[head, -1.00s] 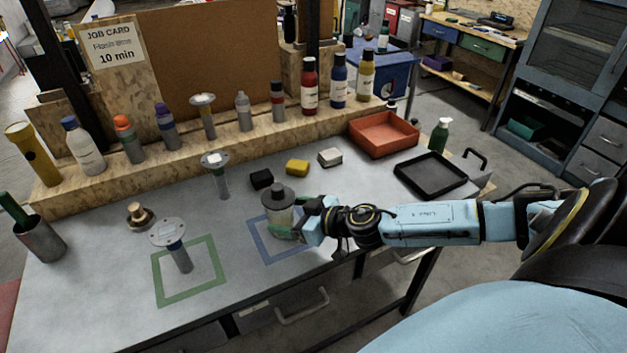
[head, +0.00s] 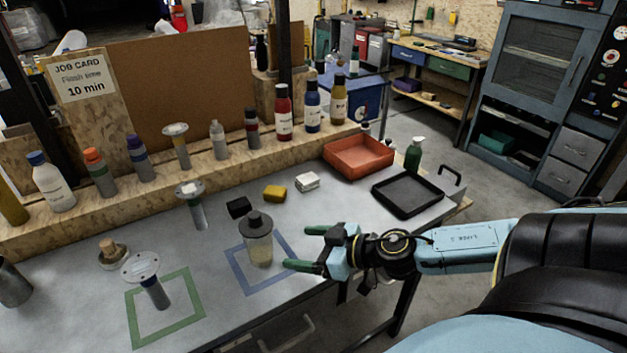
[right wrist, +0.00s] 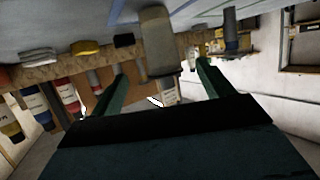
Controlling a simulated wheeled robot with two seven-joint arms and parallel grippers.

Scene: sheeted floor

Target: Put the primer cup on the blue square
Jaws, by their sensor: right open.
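The primer cup, which I take to be the cloudy clear cup with a dark grey lid (head: 258,244), stands upright on the table inside the blue square (head: 238,276), a taped outline. My right gripper (head: 303,247) is open and empty to the right of the cup, with its green fingers apart and clear of it. In the right wrist view, the cup (right wrist: 157,42) shows beyond and between the two open fingers (right wrist: 162,82). My left gripper is not in view.
A green square outline (head: 191,312) holds a grey-handled tool with a round pale top (head: 141,267). Black (head: 238,208), yellow (head: 275,194) and white (head: 307,182) blocks lie behind the cup. A red tray (head: 358,160) and a black tray (head: 407,211) are at the right.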

